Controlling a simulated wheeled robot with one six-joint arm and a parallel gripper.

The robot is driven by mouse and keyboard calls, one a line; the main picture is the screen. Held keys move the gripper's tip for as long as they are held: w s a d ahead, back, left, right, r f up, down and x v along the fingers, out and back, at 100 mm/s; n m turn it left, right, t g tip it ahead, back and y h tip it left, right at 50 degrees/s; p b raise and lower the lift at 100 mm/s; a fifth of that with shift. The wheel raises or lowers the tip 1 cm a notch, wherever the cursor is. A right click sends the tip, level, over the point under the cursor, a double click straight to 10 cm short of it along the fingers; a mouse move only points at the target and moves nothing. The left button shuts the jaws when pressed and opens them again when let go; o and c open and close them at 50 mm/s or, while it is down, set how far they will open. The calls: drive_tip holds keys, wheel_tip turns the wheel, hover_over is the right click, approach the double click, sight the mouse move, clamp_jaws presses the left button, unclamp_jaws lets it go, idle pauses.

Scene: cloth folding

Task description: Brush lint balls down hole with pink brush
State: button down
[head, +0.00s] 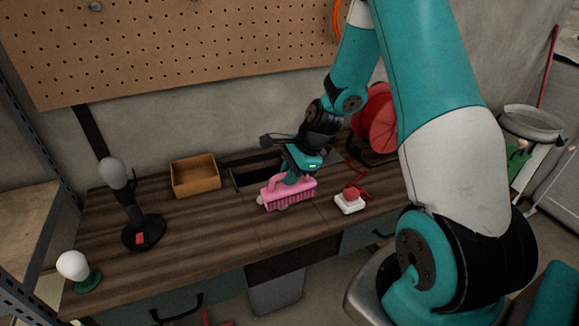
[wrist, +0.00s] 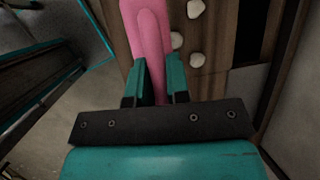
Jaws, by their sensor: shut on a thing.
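The pink brush (head: 288,194) is on or just above the brown worktop, bristles down; whether it touches the wood is unclear. My gripper (head: 297,176) is shut on its handle; the wrist view shows the pink handle (wrist: 148,28) between both fingers (wrist: 158,78). Pale lint balls lie on the wood right of the handle in the wrist view: one at the top edge (wrist: 195,8), one partly behind the handle (wrist: 177,40), one lower (wrist: 196,60). In the head view, a pale lint ball (head: 283,206) shows at the bristles. The dark rectangular hole (head: 250,178) lies behind the brush.
An open wooden box (head: 196,177) stands left of the hole. A white block with a red top (head: 350,201) sits close right of the brush. A black stand (head: 142,232) and a white-headed lamp-like thing (head: 73,266) stand at left. A grey bin (head: 277,292) is below the worktop.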

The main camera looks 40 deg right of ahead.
sight(290, 198)
drive_tip(key=shift+f+b, duration=3.65)
drive_tip(key=shift+f, duration=0.25)
drive_tip(key=shift+f+b, duration=0.3)
drive_tip(key=shift+f, duration=0.25)
drive_tip(key=shift+r+p, duration=0.15)
drive_tip(key=shift+p, duration=0.15)
drive_tip(key=shift+w+d+p, duration=0.2)
drive_tip(key=shift+w, duration=0.55)
drive_tip(key=shift+w+d+p, duration=0.15)
drive_tip(key=shift+w+d, duration=0.05)
drive_tip(key=shift+w, duration=0.5)
drive_tip(key=w+d, duration=0.2)
drive_tip(key=w, duration=0.6)
drive_tip(key=w+d, duration=0.2)
drive_tip(key=w, duration=0.7)
drive_tip(key=shift+d, duration=0.35)
